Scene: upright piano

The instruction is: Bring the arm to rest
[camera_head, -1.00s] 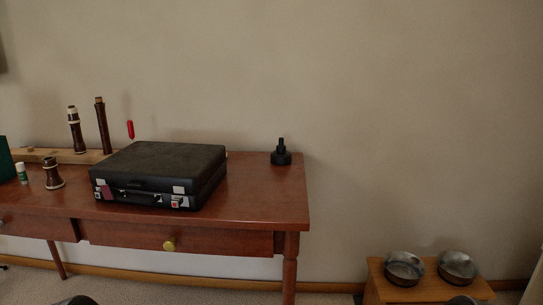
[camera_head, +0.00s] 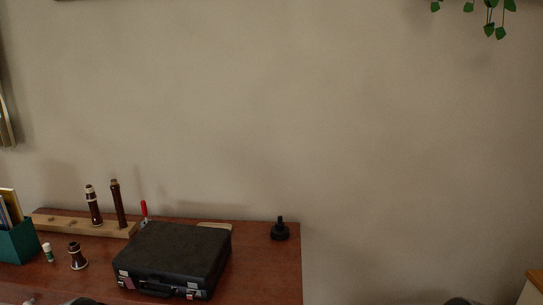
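Neither gripper shows in the head view. Only dark rounded parts, which look like my own arms, peek in at the bottom edge on the left and right. A closed black case (camera_head: 173,252) lies on the reddish wooden desk (camera_head: 268,262). No gripper is seen touching it or anything else on the desk.
A wooden rack (camera_head: 110,231) holds dark instrument joints, with a loose joint (camera_head: 77,257) and small bottle (camera_head: 48,253) before it. A green box (camera_head: 18,243) is at left, a black peg stand (camera_head: 280,231) at right. Plant leaves (camera_head: 490,14) hang top right.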

